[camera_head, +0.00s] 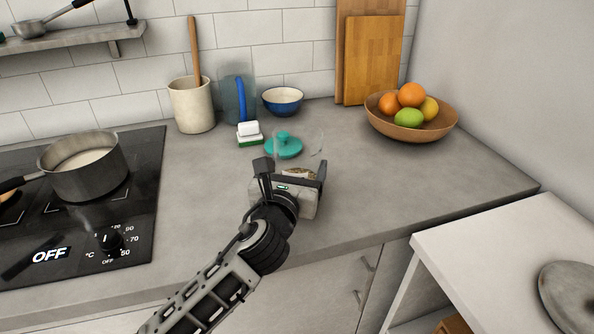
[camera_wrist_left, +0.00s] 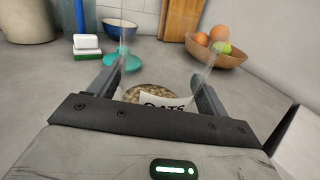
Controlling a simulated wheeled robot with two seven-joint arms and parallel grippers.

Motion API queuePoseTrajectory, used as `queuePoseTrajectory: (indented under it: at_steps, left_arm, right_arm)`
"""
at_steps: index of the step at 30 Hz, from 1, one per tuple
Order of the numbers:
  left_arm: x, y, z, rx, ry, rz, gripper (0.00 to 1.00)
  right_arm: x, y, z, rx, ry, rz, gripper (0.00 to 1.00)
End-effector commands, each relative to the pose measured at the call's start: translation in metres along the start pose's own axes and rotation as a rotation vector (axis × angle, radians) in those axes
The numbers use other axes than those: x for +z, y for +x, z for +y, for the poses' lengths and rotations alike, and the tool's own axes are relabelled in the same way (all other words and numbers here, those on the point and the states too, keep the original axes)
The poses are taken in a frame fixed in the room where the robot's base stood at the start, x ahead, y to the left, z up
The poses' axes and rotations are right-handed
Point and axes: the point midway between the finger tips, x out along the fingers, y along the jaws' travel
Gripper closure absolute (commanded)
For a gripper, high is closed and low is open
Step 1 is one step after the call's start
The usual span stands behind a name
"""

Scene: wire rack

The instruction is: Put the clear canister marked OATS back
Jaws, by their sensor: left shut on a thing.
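The clear canister marked OATS (camera_wrist_left: 160,98) stands between the fingers of my left gripper (camera_wrist_left: 166,84) in the left wrist view. Its white label and the brown oats inside show at the bottom; its clear walls rise above. In the head view my left gripper (camera_head: 294,172) is shut on the canister over the grey counter, and the canister is mostly hidden by the gripper. A teal lid with a knob (camera_head: 284,146) lies on the counter just behind the canister. I cannot tell whether the canister touches the counter. My right gripper is not in view.
Behind are a utensil crock (camera_head: 192,106), a blue-handled clear jug (camera_head: 238,100), a sponge (camera_head: 249,133) and a blue bowl (camera_head: 283,100). A fruit bowl (camera_head: 411,128) stands right, a stove with a pot (camera_head: 84,168) left. The counter right of the gripper is clear.

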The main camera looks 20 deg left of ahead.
Motion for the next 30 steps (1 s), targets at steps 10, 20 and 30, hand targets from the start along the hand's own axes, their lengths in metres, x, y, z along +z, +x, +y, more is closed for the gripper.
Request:
queuePoseTrajectory:
  at_steps: [10, 20, 30]
  left_arm:
    - [-0.003, 0.0, 0.0, 0.0, -0.001, 0.0, 0.01]
    - [0.0, -0.006, 0.0, -0.001, 0.0, 0.0, 0.01]
    - [-0.002, -0.075, -0.001, -0.003, 0.0, 0.002, 0.01]
  right_arm:
    - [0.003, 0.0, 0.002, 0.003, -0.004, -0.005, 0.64]
    - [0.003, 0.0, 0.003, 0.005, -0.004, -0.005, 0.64]
    - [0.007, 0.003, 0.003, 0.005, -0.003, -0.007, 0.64]
